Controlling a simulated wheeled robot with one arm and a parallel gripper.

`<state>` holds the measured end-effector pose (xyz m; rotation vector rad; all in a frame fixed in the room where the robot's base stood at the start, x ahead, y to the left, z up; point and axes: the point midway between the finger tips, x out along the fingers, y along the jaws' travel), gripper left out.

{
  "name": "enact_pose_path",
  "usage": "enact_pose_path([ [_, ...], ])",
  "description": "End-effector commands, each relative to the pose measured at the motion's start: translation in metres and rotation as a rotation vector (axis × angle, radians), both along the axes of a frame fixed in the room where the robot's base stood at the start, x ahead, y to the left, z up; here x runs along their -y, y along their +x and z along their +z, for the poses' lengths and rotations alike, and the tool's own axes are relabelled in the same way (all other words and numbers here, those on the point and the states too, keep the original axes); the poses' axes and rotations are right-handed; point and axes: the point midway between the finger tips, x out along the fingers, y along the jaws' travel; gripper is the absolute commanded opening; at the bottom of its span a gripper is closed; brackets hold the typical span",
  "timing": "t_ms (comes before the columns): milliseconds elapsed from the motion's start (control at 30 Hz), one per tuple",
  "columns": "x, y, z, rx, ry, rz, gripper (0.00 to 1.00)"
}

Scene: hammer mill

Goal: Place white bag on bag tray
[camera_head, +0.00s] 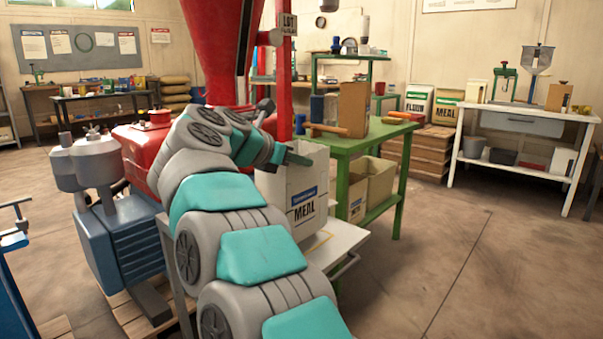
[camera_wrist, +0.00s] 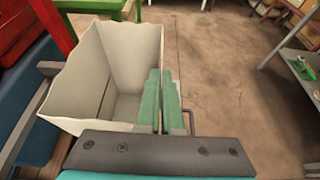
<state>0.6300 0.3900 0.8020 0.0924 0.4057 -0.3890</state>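The white bag (camera_head: 306,197), labelled MEAL and open at the top, stands upright over the pale bag tray (camera_head: 347,240). A yellow line on the tray shows beside the bag's base. Whether the base touches the tray is hard to tell. In the wrist view, I look down into the empty-looking bag (camera_wrist: 112,60). My gripper (camera_wrist: 161,82) has its two green fingers close together, one on each side of the bag's right rim, shut on it. In the head view my gripper (camera_head: 299,157) is at the bag's top edge, and my arm hides the bag's left side.
A red hopper machine (camera_head: 222,50) stands behind the bag. A green table (camera_head: 375,138) with boxes is close behind and right. A blue motor unit (camera_head: 130,240) is at the left. Open floor (camera_head: 460,260) lies to the right, before a white bench (camera_head: 525,118).

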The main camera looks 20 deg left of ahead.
Motion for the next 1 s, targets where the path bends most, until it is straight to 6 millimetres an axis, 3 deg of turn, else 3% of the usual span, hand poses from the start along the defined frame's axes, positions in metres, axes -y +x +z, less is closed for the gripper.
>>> enact_pose_path([
  [300,0.001,0.0,-0.031,-0.001,0.0,-0.001,0.0],
  [733,0.001,0.0,-0.036,0.0,0.001,0.0,0.0],
  [1000,0.001,0.0,-0.035,-0.001,0.0,0.0,0.31],
])
